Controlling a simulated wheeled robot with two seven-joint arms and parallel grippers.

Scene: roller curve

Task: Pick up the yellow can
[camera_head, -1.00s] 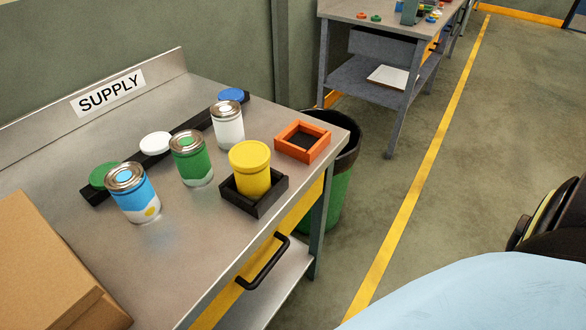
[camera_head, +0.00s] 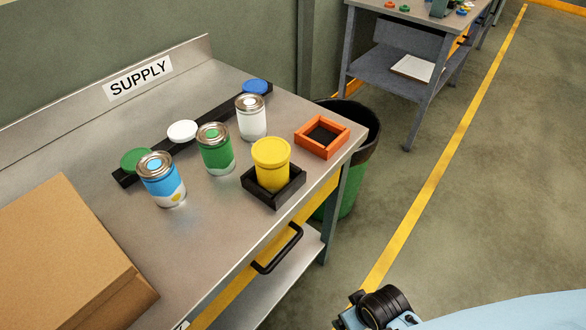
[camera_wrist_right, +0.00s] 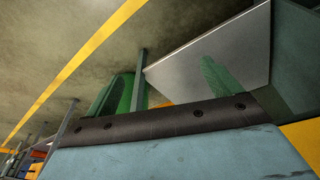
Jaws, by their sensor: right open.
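The yellow can (camera_head: 271,165) stands upright in a black square tray (camera_head: 274,197) near the front right edge of the supply table. It has a yellow lid and nothing touches it but the tray. In the head view a dark and light-blue part of my right arm (camera_head: 378,308) shows at the bottom, off the table's front and well apart from the can. In the right wrist view part of my right gripper (camera_wrist_right: 165,122) fills the lower part; it is open, its fingertips are not clearly seen, and the can is not visible there. My left gripper is not in view.
Blue (camera_head: 162,180), green (camera_head: 216,149) and white (camera_head: 251,118) cans stand left of and behind the tray, before a black strip with lids. An orange square tray (camera_head: 322,137) sits to the right. A cardboard box (camera_head: 62,250) is at left. A drawer handle (camera_head: 277,250) juts from the front.

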